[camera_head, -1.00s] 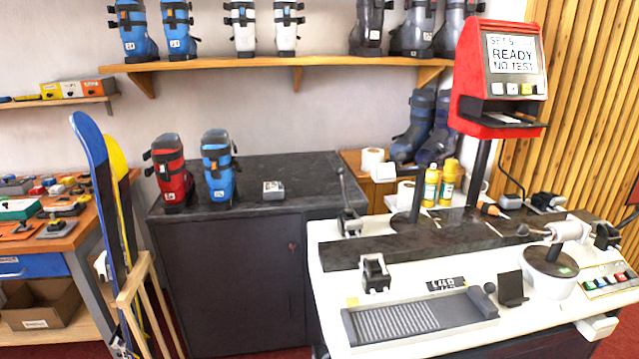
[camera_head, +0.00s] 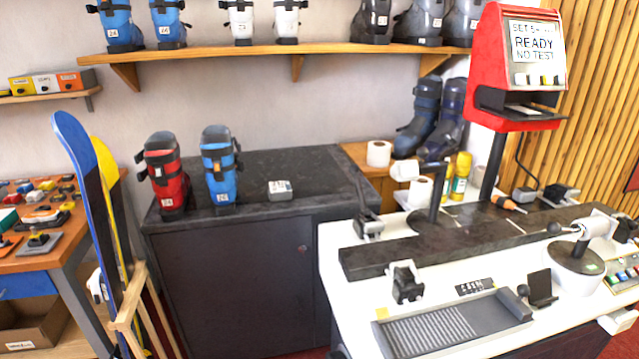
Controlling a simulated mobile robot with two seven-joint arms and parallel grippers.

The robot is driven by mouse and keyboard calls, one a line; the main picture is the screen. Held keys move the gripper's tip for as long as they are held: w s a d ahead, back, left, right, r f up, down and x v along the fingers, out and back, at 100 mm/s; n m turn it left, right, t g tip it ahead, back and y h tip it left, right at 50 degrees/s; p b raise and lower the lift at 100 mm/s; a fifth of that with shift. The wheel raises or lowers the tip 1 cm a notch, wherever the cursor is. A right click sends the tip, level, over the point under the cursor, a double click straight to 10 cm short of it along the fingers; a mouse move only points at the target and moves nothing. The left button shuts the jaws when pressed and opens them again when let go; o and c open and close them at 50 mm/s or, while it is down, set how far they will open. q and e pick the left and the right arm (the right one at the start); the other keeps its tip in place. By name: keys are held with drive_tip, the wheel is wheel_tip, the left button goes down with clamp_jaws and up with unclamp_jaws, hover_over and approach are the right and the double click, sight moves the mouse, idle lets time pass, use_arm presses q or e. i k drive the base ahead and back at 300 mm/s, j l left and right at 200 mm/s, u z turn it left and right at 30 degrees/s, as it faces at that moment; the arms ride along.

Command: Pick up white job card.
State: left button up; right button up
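No gripper of mine shows in the head view. A small white-and-grey item (camera_head: 280,190) lies on the dark cabinet top (camera_head: 300,163), right of the blue boot. I cannot tell whether it is a card. A pale flat piece (camera_head: 524,110) sits in the slot of the red test machine (camera_head: 490,55), whose screen reads READY, NO TEST. It may be a card, but it is too small to tell.
A red boot (camera_head: 168,175) and a blue boot (camera_head: 219,168) stand on the cabinet. Skis (camera_head: 85,190) lean in a wooden rack at left. A white bench (camera_head: 350,280) carries clamps, a grey tread plate (camera_head: 450,325) and bottles. The cabinet's right side is clear.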

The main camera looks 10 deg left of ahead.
sight(278, 186)
drive_tip(key=i+j+z, duration=0.15)
drive_tip(key=j+z, duration=0.45)
drive_tip(key=j, duration=0.15)
drive_tip(key=i+j+z, duration=0.1)
drive_tip(key=j+z, duration=0.2)
drive_tip(key=j, duration=0.15)
